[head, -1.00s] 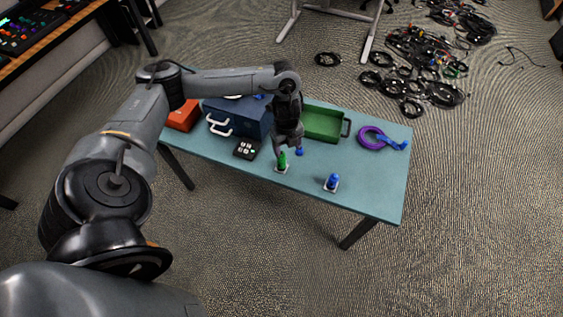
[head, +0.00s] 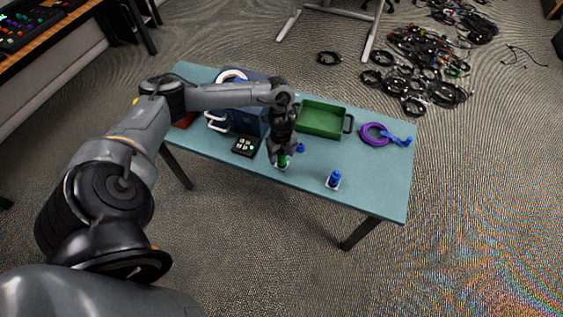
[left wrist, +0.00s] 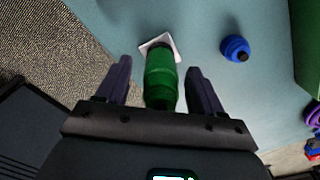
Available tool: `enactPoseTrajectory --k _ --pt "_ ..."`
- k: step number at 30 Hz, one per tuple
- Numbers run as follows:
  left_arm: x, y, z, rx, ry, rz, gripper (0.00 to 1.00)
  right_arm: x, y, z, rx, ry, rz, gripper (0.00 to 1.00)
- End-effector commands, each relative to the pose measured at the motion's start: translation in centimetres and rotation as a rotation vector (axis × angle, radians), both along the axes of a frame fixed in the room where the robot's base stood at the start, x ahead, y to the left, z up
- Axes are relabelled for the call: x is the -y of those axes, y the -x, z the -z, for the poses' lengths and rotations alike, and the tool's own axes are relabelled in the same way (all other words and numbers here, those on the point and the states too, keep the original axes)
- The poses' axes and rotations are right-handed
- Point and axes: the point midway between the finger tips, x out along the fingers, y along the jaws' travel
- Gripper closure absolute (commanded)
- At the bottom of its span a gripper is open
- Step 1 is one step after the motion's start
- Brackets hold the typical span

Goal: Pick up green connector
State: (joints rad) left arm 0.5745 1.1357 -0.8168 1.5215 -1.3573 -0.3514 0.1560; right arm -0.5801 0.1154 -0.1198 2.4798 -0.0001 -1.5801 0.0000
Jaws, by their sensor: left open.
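The green connector (head: 283,161) stands on a small white base near the front edge of the teal table. In the left wrist view the green connector (left wrist: 160,80) lies between the two fingers, with space on both sides. My left gripper (head: 282,158) is at the connector from above and hides part of it in the head view. In the left wrist view my left gripper (left wrist: 160,82) is open, its dark fingers on either side of the connector. The white base (left wrist: 158,45) shows beyond it. My right gripper is not in view.
A blue connector (head: 333,179) stands on a white base to the right. A small blue piece (head: 300,148) is close beside my gripper. A green tray (head: 322,133), blue box (head: 245,122), black keypad (head: 246,146) and purple cable coil (head: 372,135) are on the table (head: 372,180).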

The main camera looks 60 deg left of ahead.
Motion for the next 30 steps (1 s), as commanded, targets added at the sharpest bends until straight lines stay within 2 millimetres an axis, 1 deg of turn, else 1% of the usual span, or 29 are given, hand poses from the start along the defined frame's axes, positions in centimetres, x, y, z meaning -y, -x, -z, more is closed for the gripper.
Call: enactPoseTrajectory --k 1,3,11,12,14,24,30 --pt "-0.01 0.04 0.58 -0.001 0.0 0.0 0.33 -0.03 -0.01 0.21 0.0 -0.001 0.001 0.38" --pt "0.01 0.04 0.94 -0.001 0.0 0.0 0.33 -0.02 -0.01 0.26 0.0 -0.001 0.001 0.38" --pt "0.02 0.03 1.09 0.0 0.0 0.0 0.33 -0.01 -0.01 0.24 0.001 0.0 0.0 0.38" --pt "0.02 0.03 1.09 -0.001 0.0 0.0 0.36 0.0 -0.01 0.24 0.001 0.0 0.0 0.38" --pt "0.02 0.03 1.09 -0.001 0.0 0.0 0.45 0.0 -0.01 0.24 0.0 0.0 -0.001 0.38" --pt "0.01 0.03 1.07 -0.001 0.0 0.0 0.97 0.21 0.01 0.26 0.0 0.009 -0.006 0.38" --pt "0.01 0.0 1.03 0.0 0.0 0.0 0.98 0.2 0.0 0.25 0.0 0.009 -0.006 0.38"
